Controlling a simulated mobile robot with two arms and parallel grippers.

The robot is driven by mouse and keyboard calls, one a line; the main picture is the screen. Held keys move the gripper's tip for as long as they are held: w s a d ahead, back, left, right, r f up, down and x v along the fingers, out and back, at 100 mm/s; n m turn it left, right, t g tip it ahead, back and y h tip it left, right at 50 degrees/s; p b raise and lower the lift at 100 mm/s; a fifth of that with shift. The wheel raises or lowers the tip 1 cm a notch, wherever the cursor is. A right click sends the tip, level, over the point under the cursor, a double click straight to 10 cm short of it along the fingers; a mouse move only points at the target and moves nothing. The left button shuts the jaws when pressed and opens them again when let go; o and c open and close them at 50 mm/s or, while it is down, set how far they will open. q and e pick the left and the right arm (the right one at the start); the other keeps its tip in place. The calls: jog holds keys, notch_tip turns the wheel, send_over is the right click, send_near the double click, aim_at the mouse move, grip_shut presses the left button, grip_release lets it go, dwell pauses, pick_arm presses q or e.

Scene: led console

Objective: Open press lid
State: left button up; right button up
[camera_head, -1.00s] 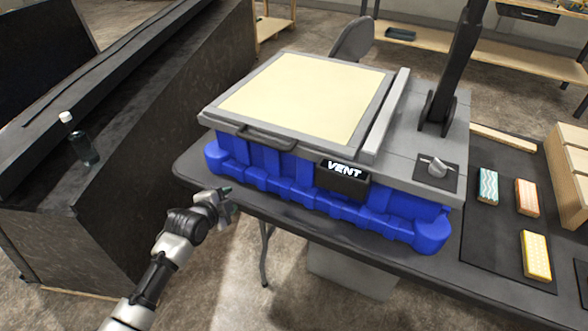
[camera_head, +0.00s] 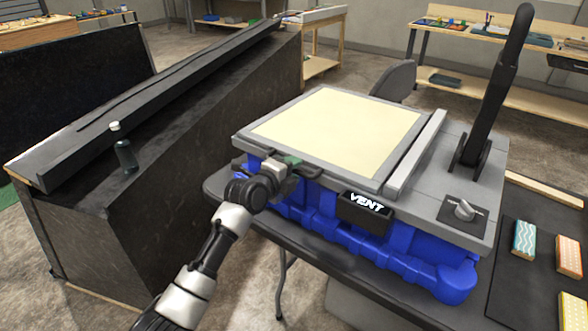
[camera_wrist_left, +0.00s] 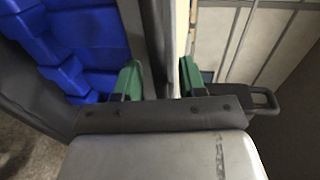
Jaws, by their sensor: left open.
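The press has a grey lid (camera_head: 392,178) with a cream panel (camera_head: 335,127) on top, and it lies flat and closed on a blue base (camera_head: 405,262). My left gripper (camera_head: 288,166) is at the lid's front edge, over the place of the front handle, which it mostly hides in the head view. In the left wrist view the green fingertips of my left gripper (camera_wrist_left: 160,80) are apart, with a dark edge of the press (camera_wrist_left: 152,45) between them. I cannot tell whether they touch it. My right gripper is not in view.
A black VENT box (camera_head: 364,212) is on the press front, right of my left gripper. A knob (camera_head: 464,210) and a tall black lever (camera_head: 488,100) stand on its right side. A dark slanted console (camera_head: 190,160) with a bottle (camera_head: 124,150) is on the left. Coloured blocks lie at right.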

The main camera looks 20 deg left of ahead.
pick_arm(q)
jog(key=shift+w+d+f, duration=0.1)
jog(key=shift+w+d, duration=0.1)
jog(key=shift+w, duration=0.2)
jog(key=shift+c, duration=0.2)
grip_shut()
